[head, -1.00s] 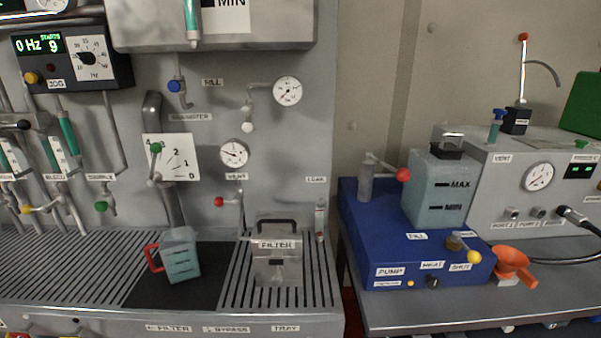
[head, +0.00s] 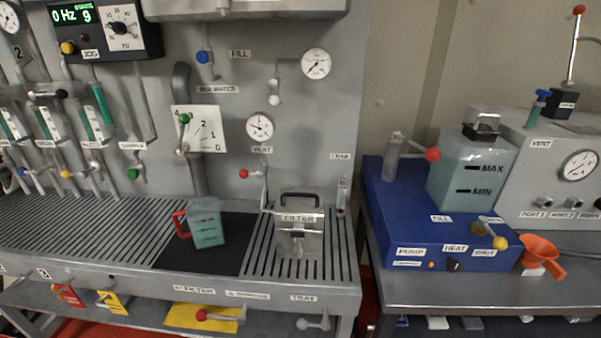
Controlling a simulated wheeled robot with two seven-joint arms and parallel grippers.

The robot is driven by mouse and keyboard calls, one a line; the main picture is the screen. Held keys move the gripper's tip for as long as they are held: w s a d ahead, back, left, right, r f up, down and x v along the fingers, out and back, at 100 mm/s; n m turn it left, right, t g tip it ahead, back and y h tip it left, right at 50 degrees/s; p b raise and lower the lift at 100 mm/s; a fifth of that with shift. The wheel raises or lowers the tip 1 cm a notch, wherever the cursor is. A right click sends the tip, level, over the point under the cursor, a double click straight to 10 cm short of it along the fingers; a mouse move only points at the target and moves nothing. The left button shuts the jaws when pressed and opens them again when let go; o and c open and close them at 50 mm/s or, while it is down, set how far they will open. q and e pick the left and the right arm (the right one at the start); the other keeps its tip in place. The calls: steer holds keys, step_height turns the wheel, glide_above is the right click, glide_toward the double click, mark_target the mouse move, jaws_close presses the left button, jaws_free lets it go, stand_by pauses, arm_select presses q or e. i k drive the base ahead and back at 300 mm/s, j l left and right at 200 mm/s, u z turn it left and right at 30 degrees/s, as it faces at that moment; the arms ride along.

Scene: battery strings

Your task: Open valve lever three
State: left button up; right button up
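Neither of my grippers shows in the head view. Several valve levers with coloured knobs are on the grey bench panel at the left: one blue (head: 22,172), one yellow (head: 65,174) and one green (head: 133,174). A small plate that seems to read 3 (head: 43,273) is on the bench's front edge. Below it hang a red tag (head: 68,294) and a yellow tag (head: 112,302) with a small lever or fitting by it. Which lever is number three, and how it is turned, I cannot tell. A red-knobbed lever (head: 203,315) is lower, by a yellow sheet.
A measuring jug with a red handle (head: 180,225) stands on a dark mat. A metal filter box (head: 299,230) stands on the slatted grate (head: 100,235). A blue pump unit (head: 405,225) and an orange funnel (head: 540,252) are on the right-hand table. The floor strip in front is reddish.

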mark_target(61, 94)
steer(key=u, duration=1.6)
